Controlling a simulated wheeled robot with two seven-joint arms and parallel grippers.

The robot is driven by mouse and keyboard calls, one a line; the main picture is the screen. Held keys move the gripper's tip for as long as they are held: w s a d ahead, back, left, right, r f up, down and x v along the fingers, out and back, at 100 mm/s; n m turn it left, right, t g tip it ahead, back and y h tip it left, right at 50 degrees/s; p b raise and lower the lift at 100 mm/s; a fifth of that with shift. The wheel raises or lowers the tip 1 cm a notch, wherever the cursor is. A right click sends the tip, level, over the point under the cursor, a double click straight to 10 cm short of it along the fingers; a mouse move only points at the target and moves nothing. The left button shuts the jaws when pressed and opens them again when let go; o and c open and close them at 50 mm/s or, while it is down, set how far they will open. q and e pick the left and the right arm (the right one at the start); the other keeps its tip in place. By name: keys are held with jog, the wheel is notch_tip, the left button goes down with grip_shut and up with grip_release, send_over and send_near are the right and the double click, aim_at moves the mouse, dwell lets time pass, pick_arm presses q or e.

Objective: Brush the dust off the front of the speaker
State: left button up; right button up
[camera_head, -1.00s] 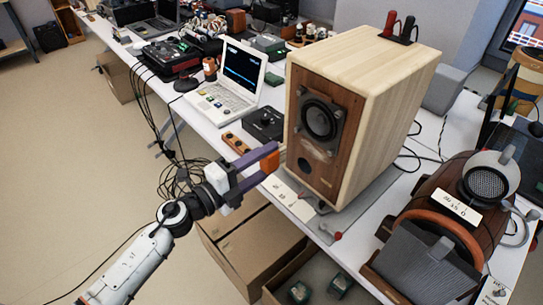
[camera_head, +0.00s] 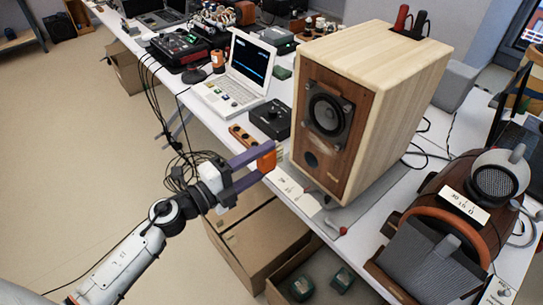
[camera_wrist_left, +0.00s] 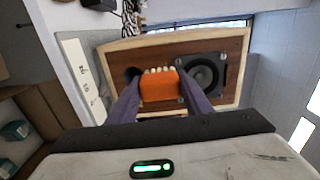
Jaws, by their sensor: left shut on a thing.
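The speaker (camera_head: 372,95) is a pale wooden box standing upright on the table. Its brown front panel (camera_head: 312,140) has a dark round driver (camera_head: 327,111) and a smaller round port below. My left gripper (camera_head: 262,158), with purple fingers, is shut on an orange brush (camera_head: 267,156), left of the speaker's lower front. In the left wrist view, the brush (camera_wrist_left: 158,88) lies between the fingertips, its pale bristles toward the panel, between port and driver (camera_wrist_left: 202,76). I cannot tell whether the bristles touch. No dust is clearly visible. My right gripper is out of view.
A laptop (camera_head: 236,85) and a black box (camera_head: 270,119) stand left of the speaker on the white table. A brown device with a grey grille (camera_head: 432,260) is at the right. Cardboard boxes (camera_head: 262,235) lie below the table edge.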

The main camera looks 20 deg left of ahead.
aim_at(277, 151)
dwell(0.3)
pick_arm(q)
jog(key=shift+w, duration=0.1)
jog(key=x, duration=0.4)
jog(key=shift+w, duration=0.1)
jog(key=shift+x, duration=1.3)
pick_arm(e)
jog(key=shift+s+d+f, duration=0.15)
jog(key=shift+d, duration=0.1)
pick_arm(q)
jog(key=shift+x, duration=0.95)
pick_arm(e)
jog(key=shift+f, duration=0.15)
pick_arm(q)
jog(key=shift+d, duration=0.1)
jog(key=shift+s+d+p, duration=0.8)
jog(key=shift+s+d, duration=0.25)
jog(key=shift+d, duration=0.25)
jog(key=shift+s+d, duration=0.65)
jog(key=shift+d, duration=0.4)
jog(key=shift+s+d, duration=0.65)
jog(key=shift+d, duration=0.4)
jog(key=shift+s+d, duration=0.7)
jog(key=shift+d, duration=0.35)
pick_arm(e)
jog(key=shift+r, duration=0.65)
